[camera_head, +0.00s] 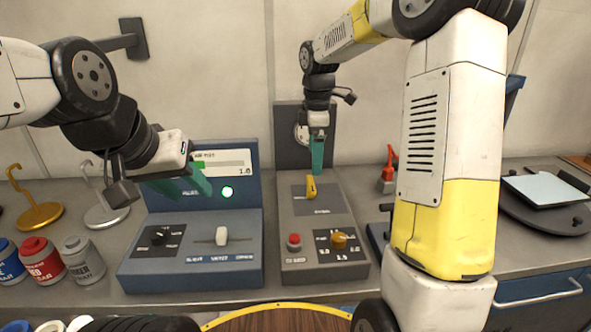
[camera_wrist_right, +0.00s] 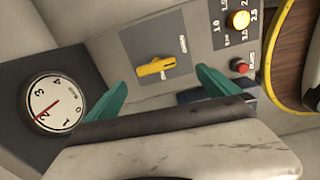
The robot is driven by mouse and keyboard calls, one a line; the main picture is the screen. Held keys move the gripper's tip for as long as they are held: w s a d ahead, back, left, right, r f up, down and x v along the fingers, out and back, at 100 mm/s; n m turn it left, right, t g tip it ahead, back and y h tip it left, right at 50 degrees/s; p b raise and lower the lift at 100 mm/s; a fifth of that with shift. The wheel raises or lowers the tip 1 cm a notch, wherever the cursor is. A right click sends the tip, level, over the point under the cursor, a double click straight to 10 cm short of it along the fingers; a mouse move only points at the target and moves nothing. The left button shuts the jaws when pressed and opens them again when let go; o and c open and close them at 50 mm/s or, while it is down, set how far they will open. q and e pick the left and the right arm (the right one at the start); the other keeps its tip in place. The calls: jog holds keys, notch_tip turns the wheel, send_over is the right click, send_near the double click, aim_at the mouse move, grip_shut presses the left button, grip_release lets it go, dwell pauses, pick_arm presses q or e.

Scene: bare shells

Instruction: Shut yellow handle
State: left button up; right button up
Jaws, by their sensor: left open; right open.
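The yellow handle (camera_head: 311,188) is a small lever on the dark plate of the grey console (camera_head: 291,235). In the right wrist view the yellow handle (camera_wrist_right: 155,67) lies between the lines of my two teal fingertips, apart from both. My right gripper (camera_head: 317,153) hangs just above and behind the handle; in the wrist view my right gripper (camera_wrist_right: 161,79) is open and empty. My left gripper (camera_head: 187,183) is open in front of the blue console, with nothing between its fingers.
The grey console also carries a red button (camera_head: 294,240), a yellow knob (camera_head: 339,240) and a round gauge (camera_wrist_right: 56,102). The blue console (camera_head: 190,262) with a white slider (camera_head: 222,236) and a lit green light stands to the left. Several cans stand further left.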

aim_at(311, 183)
jog(key=shift+w+a+f+n, duration=0.3)
jog(key=shift+w+f+n, duration=0.1)
jog(key=shift+w+f, duration=0.3)
notch_tip(311, 183, down, 8)
jog(key=shift+r, duration=0.2)
jog(key=c, duration=1.3)
